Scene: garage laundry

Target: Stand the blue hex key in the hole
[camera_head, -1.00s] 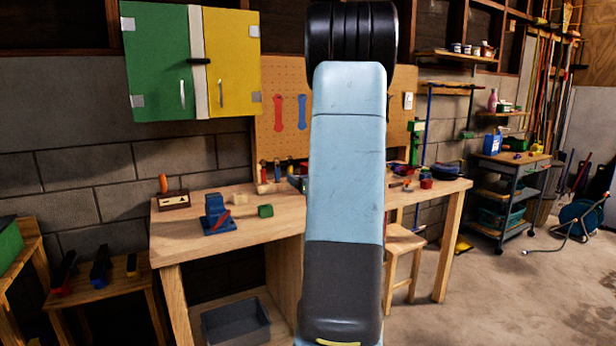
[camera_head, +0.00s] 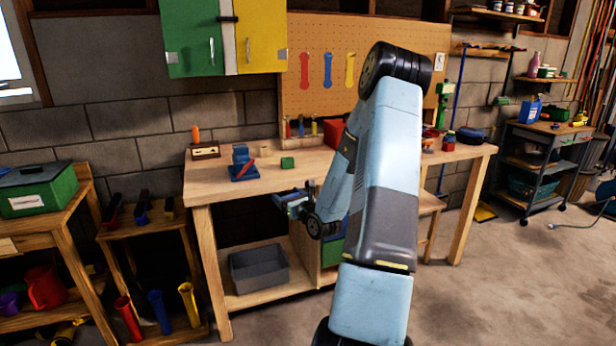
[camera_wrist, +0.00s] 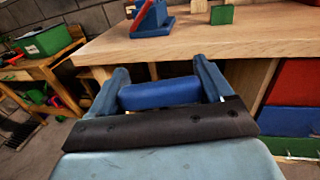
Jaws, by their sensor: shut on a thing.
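My gripper (camera_head: 292,202) is in front of the workbench's front edge, below the level of its top. In the wrist view, its two fingers (camera_wrist: 160,75) are shut on a thick, smooth blue bar (camera_wrist: 160,93), which looks like the blue hex key. The bar lies crosswise between the fingers; its ends are hidden, and any bend does not show. A wooden block (camera_head: 207,152) with an orange-handled tool upright in it stands at the back left of the workbench. I cannot make out an empty hole in it.
The workbench top (camera_head: 222,182) holds a blue stand (camera_head: 241,170) with a red part and a green block (camera_head: 287,162). A grey bin (camera_head: 258,270) is on the shelf below. Several coloured tubes (camera_head: 158,310) stand at lower left. The front left of the top is clear.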

